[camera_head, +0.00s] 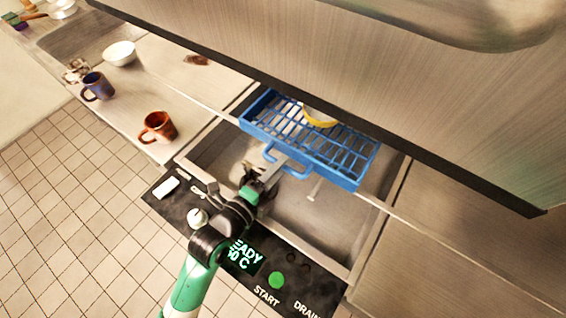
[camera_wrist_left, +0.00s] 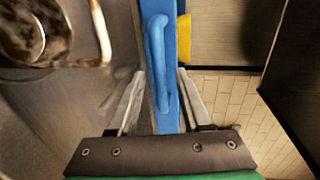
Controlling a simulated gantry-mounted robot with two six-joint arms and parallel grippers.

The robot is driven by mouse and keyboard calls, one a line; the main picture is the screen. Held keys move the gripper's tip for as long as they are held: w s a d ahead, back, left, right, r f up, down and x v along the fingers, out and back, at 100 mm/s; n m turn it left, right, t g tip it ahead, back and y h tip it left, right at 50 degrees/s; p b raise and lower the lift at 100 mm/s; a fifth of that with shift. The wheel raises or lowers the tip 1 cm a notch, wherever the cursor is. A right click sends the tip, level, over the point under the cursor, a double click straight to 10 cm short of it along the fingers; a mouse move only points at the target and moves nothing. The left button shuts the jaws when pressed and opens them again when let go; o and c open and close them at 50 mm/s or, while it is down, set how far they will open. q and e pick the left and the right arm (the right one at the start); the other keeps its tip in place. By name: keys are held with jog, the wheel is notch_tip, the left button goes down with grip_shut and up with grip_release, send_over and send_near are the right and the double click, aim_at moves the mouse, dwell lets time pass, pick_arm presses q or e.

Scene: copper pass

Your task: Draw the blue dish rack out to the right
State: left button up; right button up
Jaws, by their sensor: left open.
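The blue dish rack (camera_head: 350,182) sits over the open basin, partly beneath the raised metal hood. Its looped handle (camera_head: 297,174) sticks out on the near side. A yellow-rimmed dish (camera_head: 320,117) is in the rack, its upper part hidden by the hood. My left gripper (camera_head: 277,157) is open at the handle's left part. In the left wrist view, the rack (camera_wrist_left: 172,95) and its handle (camera_wrist_left: 156,50) run between the two spread fingers (camera_wrist_left: 160,75). No closed grip shows; I cannot tell how deep the handle sits. My right gripper is not in view.
The steel hood (camera_head: 400,90) hangs low behind the rack. A control panel (camera_head: 275,280) lies in front of the basin. Left on the counter stand a red mug (camera_head: 159,127), a blue mug (camera_head: 98,86) and a white bowl (camera_head: 120,53). The right counter (camera_head: 470,240) is clear.

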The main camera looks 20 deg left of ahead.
pick_arm(q)
jog(key=shift+x, duration=1.15)
grip_shut()
dwell(0.5)
